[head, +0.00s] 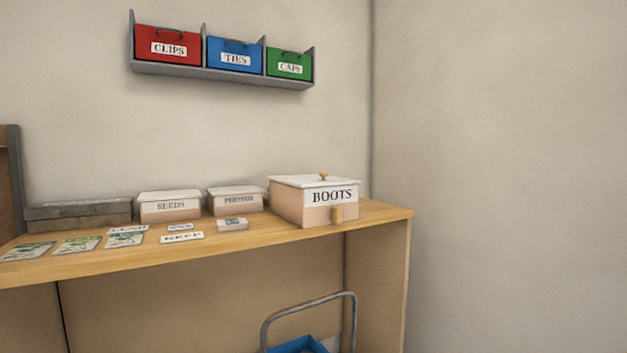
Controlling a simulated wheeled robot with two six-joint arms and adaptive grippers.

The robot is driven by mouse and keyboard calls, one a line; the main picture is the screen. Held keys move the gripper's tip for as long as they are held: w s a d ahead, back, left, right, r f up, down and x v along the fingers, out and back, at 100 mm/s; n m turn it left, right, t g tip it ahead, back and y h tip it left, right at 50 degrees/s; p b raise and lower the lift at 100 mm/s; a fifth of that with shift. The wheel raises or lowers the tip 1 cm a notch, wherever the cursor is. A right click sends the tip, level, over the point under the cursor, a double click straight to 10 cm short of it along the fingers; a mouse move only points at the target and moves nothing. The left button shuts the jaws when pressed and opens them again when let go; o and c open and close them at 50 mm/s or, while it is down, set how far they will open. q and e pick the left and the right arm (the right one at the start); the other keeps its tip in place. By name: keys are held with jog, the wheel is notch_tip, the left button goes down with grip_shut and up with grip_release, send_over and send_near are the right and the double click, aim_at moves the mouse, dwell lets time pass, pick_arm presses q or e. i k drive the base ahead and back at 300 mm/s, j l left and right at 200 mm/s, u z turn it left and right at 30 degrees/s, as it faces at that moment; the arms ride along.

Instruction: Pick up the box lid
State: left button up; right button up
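The large pinkish box labelled BOOTS (289,206) stands at the right end of the wooden bench. Its white lid (300,181) lies on top and has a small brass-coloured knob (323,176). Two smaller boxes with pale lids stand to its left, one labelled SEEDS (170,213) and one with a label too small to read surely (237,209). Their lids are on. Neither of my grippers is in view.
The bench top (270,243) holds a grey flat case (78,215), seed packets (78,244), label cards (182,237) and a small block (233,225). A wall shelf (222,76) holds red, blue and green bins. A blue-bedded cart (298,345) stands below the bench.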

aim_at(321, 179)
jog(key=z, duration=1.7)
jog(key=j, duration=2)
